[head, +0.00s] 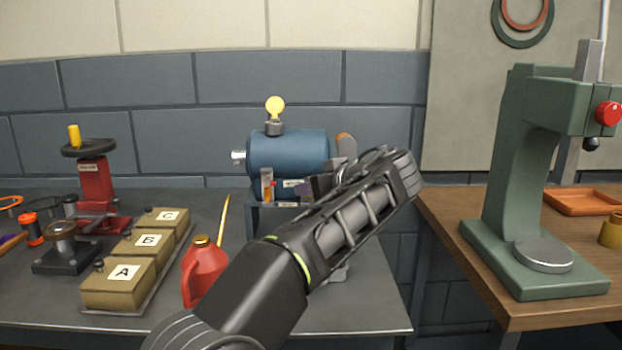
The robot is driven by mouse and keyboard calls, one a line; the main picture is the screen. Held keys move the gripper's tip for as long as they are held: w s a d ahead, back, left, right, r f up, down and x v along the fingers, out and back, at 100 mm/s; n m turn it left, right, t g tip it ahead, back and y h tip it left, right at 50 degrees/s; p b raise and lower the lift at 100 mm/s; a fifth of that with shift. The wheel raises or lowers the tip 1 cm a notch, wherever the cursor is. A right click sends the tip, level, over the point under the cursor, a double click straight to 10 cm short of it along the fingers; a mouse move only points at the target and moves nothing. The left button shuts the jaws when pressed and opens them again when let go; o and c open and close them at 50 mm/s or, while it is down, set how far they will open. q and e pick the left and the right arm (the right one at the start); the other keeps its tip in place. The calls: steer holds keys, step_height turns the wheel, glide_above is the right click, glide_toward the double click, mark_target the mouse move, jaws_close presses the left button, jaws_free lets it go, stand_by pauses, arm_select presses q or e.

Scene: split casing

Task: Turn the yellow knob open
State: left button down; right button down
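A yellow round knob (275,106) stands upright on a dark collar on top of the blue cylindrical casing (287,151), in the head view. The casing sits on a grey stand at the back of the metal bench. My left arm comes in from the lower left and bends at the right of the casing. My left gripper (312,187) is by the casing's lower right side, below and right of the knob and apart from it. The arm hides part of it, so its opening is unclear. My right gripper is not in view.
A red oil can (204,272) with a long yellow spout stands in front. Boxes A (118,284), Б and C sit on a tray at left. A red handwheel stand (92,180) has its own yellow grip. A green press (530,180) stands on the wooden table at right.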

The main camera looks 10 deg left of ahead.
arm_select(q)
steer(key=shift+f, duration=0.15)
steer(key=c, duration=1.4)
jaws_free()
steer(key=shift+p+v, duration=1.05)
steer(key=shift+v, duration=2.8)
